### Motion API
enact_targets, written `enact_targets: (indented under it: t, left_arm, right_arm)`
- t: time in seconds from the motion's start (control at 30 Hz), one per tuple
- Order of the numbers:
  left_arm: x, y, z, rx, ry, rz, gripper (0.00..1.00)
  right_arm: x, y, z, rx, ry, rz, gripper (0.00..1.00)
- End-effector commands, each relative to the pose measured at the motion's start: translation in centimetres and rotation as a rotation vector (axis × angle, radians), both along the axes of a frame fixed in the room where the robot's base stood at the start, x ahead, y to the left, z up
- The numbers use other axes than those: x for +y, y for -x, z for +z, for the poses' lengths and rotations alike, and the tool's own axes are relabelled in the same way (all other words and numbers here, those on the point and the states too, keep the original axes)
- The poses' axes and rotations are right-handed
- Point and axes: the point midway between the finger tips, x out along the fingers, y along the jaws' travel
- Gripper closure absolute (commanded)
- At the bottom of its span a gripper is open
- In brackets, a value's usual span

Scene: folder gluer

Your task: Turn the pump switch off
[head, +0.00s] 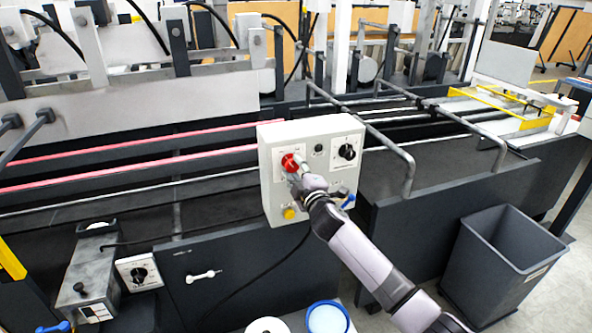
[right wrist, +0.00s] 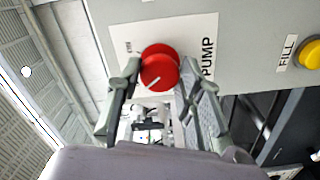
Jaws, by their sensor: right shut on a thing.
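The pump switch (head: 290,162) is a red round knob on the front of a light grey control box in the head view. In the right wrist view the red knob (right wrist: 160,68) shows a white pointer line and sits on a white plate with the label PUMP. My right gripper (head: 298,172) is at the knob, with one finger on each side of it in the right wrist view (right wrist: 158,80), shut on it. The fingers partly hide the plate's markings. My left gripper is not in view.
The control box (head: 272,190) also carries a black rotary knob (head: 347,152) and a yellow button (head: 290,213), labelled FILL in the right wrist view (right wrist: 311,55). Metal rails (head: 400,150) stand at the right. A dark bin (head: 500,265) stands on the floor.

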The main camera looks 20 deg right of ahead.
Motion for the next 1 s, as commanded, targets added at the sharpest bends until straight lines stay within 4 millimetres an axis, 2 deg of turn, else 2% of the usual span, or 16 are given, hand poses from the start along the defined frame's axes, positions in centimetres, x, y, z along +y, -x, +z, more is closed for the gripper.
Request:
enact_targets:
  t: [0.5,0.53,0.8,1.0]
  left_arm:
    - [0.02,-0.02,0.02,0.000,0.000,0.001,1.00]
    - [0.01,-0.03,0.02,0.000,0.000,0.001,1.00]
    - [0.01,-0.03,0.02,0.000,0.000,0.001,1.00]
    - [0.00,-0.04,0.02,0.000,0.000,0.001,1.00]
  right_arm:
    - [0.03,0.03,-0.21,0.002,0.024,0.000,0.94]
    - [0.03,0.03,-0.21,0.002,0.024,0.000,0.65]
    - [0.03,0.02,-0.12,0.001,0.022,0.001,0.47]
    - [0.03,0.01,-0.05,0.000,0.021,0.000,0.46]
